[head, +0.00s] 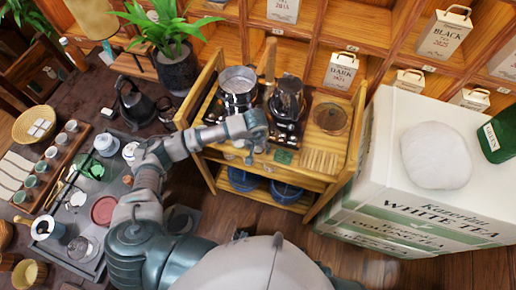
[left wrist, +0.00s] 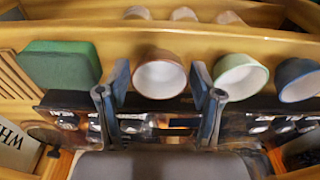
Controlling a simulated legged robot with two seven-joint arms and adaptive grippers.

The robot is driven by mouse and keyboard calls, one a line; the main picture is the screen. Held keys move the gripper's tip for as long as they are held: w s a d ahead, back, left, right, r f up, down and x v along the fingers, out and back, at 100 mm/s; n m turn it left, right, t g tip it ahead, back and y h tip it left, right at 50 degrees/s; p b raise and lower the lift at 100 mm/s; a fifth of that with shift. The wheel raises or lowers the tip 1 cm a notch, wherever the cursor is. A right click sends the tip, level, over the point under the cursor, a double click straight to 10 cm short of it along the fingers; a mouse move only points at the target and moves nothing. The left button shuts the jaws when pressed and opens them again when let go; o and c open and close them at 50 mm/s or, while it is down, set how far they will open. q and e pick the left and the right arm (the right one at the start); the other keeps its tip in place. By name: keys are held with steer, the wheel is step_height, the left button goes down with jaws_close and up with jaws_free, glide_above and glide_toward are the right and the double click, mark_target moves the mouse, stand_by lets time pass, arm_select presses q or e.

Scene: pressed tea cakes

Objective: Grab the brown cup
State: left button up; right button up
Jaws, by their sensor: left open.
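In the left wrist view, the brown cup (left wrist: 159,75) shows its pale inside and reddish-brown outer wall. It sits on a wooden shelf between a green block (left wrist: 60,68) and a green cup (left wrist: 241,76). My left gripper (left wrist: 160,88) is open, with one finger on each side of the brown cup; I cannot tell whether either finger touches it. In the head view, my left gripper (head: 255,148) reaches over the front of the wooden cart, and I cannot make out the brown cup there. My right gripper is not in view.
A dark blue cup (left wrist: 299,80) stands right of the green cup. A wooden rail (left wrist: 260,42) runs behind the row. The cart (head: 337,178) carries a metal pot (head: 238,84) and a dark grinder-like device (head: 287,97). A large white tea box (head: 395,165) stands on its right.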

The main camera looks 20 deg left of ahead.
arm_select(q)
steer(key=shift+f, duration=0.2)
steer(key=c, duration=0.9)
steer(key=shift+o, duration=0.2)
